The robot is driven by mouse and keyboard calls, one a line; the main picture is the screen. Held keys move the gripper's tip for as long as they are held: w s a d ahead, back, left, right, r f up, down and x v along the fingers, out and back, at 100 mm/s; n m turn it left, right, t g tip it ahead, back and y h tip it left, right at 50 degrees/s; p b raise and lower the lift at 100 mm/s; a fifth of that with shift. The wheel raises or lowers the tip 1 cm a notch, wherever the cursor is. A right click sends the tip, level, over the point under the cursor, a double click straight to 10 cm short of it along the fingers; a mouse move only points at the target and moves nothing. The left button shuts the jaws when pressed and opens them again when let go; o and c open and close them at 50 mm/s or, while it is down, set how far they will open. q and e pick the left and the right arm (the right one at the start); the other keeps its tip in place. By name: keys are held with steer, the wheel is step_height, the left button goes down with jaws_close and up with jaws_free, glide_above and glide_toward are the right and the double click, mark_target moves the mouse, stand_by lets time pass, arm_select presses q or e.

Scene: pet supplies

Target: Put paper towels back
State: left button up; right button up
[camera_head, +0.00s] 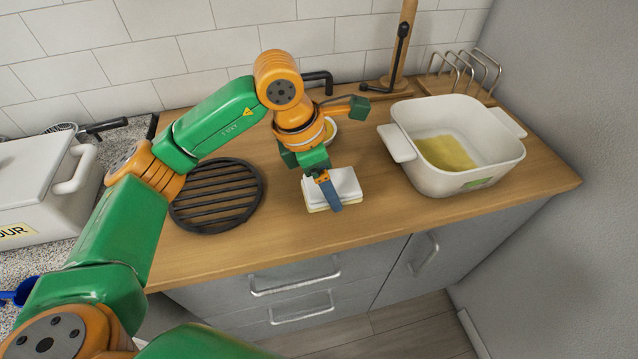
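A white folded stack (347,185) with a pale yellow lower edge, perhaps the paper towels, lies on the wooden counter. I cannot tell whether the fingers are apart or touch the stack. A wooden post with a black bar (403,45), perhaps a towel holder, stands at the back. No paper roll shows on it. My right gripper is not in view.
A white two-handled tub (462,125) with something yellow inside stands at the right. A black round trivet (215,196) lies left of the stack. A wire rack (470,70) is at the back right. A white flour bin (40,185) is far left. Bare counter lies in front.

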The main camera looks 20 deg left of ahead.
arm_select(q)
steer(key=f, duration=0.1)
steer(key=w+a+f, duration=0.1)
steer(key=f, duration=0.1)
steer(key=f+p, duration=0.1)
steer(key=f, duration=0.1)
steer(key=shift+w+a+f, duration=0.2)
steer(key=shift+w+a, duration=0.1)
steer(key=shift+w, duration=0.1)
steer(key=shift+f, duration=0.35)
steer(key=shift+f+b, duration=0.25)
steer(key=shift+b, duration=0.1)
steer(key=o, duration=1)
steer(key=shift+r, duration=0.1)
